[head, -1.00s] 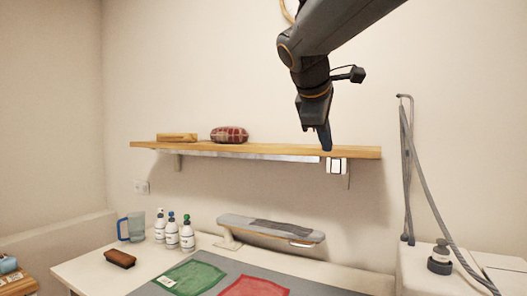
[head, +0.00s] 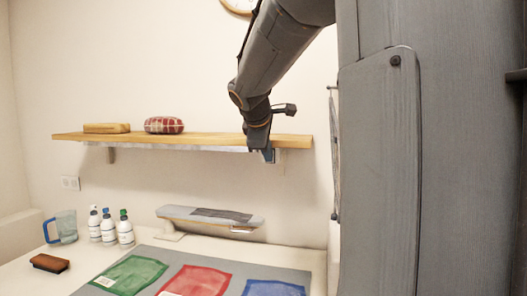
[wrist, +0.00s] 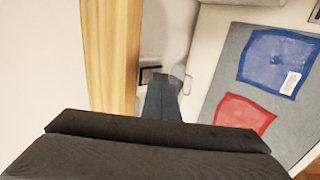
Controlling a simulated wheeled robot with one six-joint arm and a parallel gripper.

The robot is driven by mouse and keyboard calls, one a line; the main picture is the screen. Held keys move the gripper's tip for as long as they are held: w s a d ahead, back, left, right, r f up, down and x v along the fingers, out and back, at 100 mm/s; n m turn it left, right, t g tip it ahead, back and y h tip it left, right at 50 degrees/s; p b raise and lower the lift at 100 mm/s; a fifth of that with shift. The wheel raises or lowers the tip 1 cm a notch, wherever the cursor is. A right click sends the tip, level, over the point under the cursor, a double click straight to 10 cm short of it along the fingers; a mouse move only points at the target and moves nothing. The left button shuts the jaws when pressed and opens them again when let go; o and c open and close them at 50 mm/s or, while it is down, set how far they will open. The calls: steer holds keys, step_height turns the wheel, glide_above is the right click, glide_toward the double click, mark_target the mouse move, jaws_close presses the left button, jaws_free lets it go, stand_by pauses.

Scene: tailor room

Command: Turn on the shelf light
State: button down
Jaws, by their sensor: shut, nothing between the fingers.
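The wooden wall shelf (head: 190,138) has a pale grey light strip (head: 190,147) along its underside, which does not visibly glow. The light's white switch plate (head: 280,156) is under the shelf's right end and is mostly hidden behind my gripper. My gripper (head: 268,157) is shut and empty, with its tips at the shelf's front edge, in front of the switch. In the wrist view the shut fingers (wrist: 163,85) point down beside the shelf board (wrist: 110,50), close to a small dark-edged plate (wrist: 150,74). I cannot tell whether they touch it.
A wooden block (head: 107,128) and a red plaid cushion (head: 164,125) lie on the shelf. Below stand a sleeve board (head: 210,216), several bottles (head: 109,230), a blue-handled jug (head: 64,227) and a brush (head: 50,263). Green, red and blue cloths lie on the grey mat (head: 235,264).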

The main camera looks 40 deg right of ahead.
steer(key=shift+w+d+f, duration=0.1)
steer(key=shift+f, duration=0.15)
stand_by(0.3)
steer(key=shift+r, duration=0.15)
steer(key=shift+w+d+r+p, duration=0.15)
steer(key=shift+r+p, duration=0.45)
steer(key=shift+r, duration=0.35)
steer(key=s+a+f+b+v, duration=0.1)
steer(key=f+b+v, duration=0.1)
steer(key=v, duration=1.1)
steer(key=shift+s+a+f+b, duration=0.2)
steer(key=shift+a+b, duration=0.1)
steer(key=shift+b, duration=0.2)
